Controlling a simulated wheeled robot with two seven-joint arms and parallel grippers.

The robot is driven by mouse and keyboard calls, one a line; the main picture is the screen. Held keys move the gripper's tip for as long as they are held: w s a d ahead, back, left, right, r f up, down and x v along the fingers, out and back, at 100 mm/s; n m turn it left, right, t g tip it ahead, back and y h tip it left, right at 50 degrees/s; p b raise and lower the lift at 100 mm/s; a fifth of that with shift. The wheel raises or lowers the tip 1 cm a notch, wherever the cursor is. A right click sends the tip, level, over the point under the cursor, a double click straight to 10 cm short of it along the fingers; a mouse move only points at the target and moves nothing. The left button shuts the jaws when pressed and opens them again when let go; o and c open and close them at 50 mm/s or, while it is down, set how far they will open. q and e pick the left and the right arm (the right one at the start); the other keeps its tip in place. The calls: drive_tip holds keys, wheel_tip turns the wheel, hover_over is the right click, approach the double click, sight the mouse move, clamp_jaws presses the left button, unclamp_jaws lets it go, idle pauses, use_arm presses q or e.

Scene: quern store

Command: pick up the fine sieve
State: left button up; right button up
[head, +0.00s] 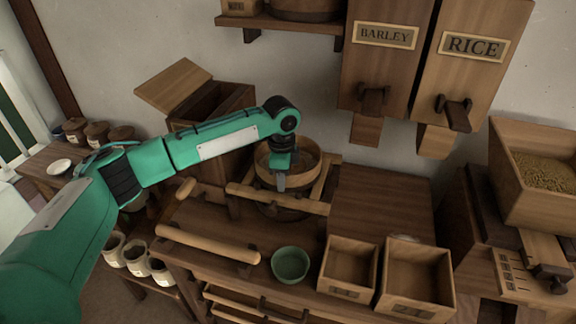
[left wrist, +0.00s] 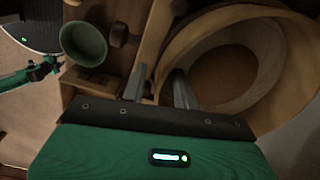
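The fine sieve, a round pale wooden hoop (head: 308,168), sits in a dark-framed stand on the wooden bench. In the left wrist view the hoop (left wrist: 290,32) fills the upper right, with a tan round surface inside it. My left gripper (head: 281,182) is at the near left side of the hoop, pointing down. In the left wrist view its two fingers (left wrist: 158,88) are apart, one outside the hoop wall and one inside. No firm contact with the wall shows. My right gripper (left wrist: 45,68) seems to show small at the left edge of that view; its fingers are unclear.
A green bowl (head: 290,264) and two open wooden boxes (head: 348,268) stand at the bench front. Wooden rails (head: 278,199) run close by the stand. Barley (head: 385,60) and rice (head: 465,70) bins hang on the wall. A lidded chest (head: 212,105) stands behind my arm.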

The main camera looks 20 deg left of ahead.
use_arm(q)
clamp_jaws()
drive_tip(key=shift+r, duration=0.1)
